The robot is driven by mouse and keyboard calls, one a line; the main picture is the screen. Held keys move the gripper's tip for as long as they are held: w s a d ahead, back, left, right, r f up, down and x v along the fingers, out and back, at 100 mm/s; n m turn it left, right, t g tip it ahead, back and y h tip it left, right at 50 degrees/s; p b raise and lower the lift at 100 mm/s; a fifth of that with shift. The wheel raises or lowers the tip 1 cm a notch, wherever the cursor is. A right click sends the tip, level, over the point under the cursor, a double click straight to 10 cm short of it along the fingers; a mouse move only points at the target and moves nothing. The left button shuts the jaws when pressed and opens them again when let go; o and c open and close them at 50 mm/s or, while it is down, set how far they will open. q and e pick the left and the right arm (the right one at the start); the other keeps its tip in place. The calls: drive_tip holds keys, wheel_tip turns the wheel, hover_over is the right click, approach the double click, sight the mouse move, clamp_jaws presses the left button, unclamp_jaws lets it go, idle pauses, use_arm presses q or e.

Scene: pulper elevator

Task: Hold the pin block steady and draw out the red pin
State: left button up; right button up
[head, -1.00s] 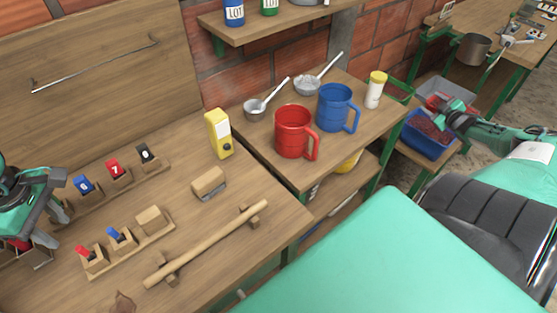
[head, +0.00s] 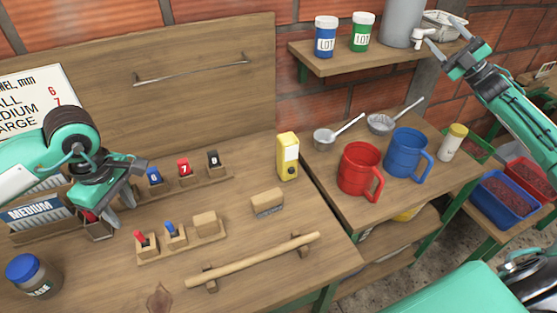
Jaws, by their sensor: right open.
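The red pin (head: 141,239) stands in a small wooden pin block (head: 147,252) at the left end of a low wooden strip. A blue pin (head: 169,230) stands in a similar block beside it, and a plain wooden block is at the strip's right end. My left gripper (head: 122,207) is above the bench, behind and left of the red pin; its fingers look apart and it touches neither pin nor block. My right gripper (head: 437,33) is open, far right near the shelf, away from the pins.
A rear rack (head: 215,176) holds blue, red and black numbered pieces. A wooden bar (head: 255,262) lies on supports in front. A yellow device (head: 287,158), a jar (head: 33,272), a red mug (head: 359,168) and a blue mug (head: 407,153) stand around.

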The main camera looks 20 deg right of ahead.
drive_tip(key=w+a+f+n+g+y, duration=0.1)
drive_tip(key=a+f+n+g+y, duration=0.2)
drive_tip(key=a, duration=0.4)
drive_tip(key=w+a+f+n+g, duration=0.1)
drive_tip(key=a+f+n+g, duration=0.2)
drive_tip(key=a+f+n, duration=0.3)
drive_tip(key=n+g+h, duration=0.2)
drive_tip(key=n+g, duration=1.1)
drive_tip(key=n, duration=0.8)
approach(197, 220)
drive_tip(key=w+d+r, duration=0.4)
drive_tip(key=d+r, duration=0.4)
drive_tip(key=s+a+f, duration=0.1)
drive_tip(key=a+f, duration=0.2)
drive_tip(key=a, duration=0.3)
drive_tip(key=s+a+f+n+g, duration=0.1)
drive_tip(key=a+f, duration=0.3)
drive_tip(key=a, duration=0.2)
drive_tip(key=s+a+f+n+h, duration=0.1)
drive_tip(key=a+f, duration=0.3)
drive_tip(key=a, duration=0.2)
drive_tip(key=shift+s+a+f, duration=0.15)
drive_tip(key=shift+a, duration=0.05)
drive_tip(key=c, duration=1.1)
use_arm(q)
drive_tip(key=shift+o, duration=0.4)
use_arm(e)
drive_tip(key=shift+c, duration=0.2)
